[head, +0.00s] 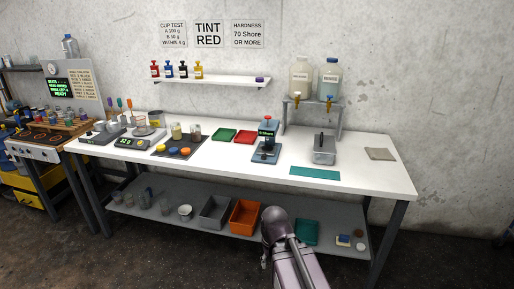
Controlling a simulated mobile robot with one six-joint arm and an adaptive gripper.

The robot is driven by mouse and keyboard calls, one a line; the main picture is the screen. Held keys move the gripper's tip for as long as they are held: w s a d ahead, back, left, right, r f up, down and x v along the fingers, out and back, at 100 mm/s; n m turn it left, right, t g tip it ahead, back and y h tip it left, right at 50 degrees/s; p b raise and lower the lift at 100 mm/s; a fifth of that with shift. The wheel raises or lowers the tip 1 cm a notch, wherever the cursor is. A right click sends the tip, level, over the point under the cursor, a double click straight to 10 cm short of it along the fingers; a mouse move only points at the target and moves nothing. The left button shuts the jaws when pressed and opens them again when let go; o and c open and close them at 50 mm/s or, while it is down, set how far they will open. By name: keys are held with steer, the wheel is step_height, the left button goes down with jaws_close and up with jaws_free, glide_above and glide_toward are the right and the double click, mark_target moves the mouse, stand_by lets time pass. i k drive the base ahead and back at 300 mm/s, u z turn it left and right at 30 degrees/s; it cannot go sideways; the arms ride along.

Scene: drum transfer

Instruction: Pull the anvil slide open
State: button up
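A small hardness tester (267,135) with a dark blue frame and a lit display stands on the white bench, a little right of its middle. Its blue base (265,155) lies flat on the bench top. The anvil slide seems to be part of this base, but it is too small here to tell how far it is open. My arm rises from the bottom of the head view in front of the bench, well below and apart from the tester. My gripper's fingers cannot be made out.
A grey metal box (324,149) with a handle stands right of the tester, and a teal mat (314,173) lies in front of it. A lower shelf (340,235) holds bins.

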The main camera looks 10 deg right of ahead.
mark_target(263, 150)
steer(key=z, duration=0.15)
steer(key=i, duration=1.3)
steer(key=z, duration=0.1)
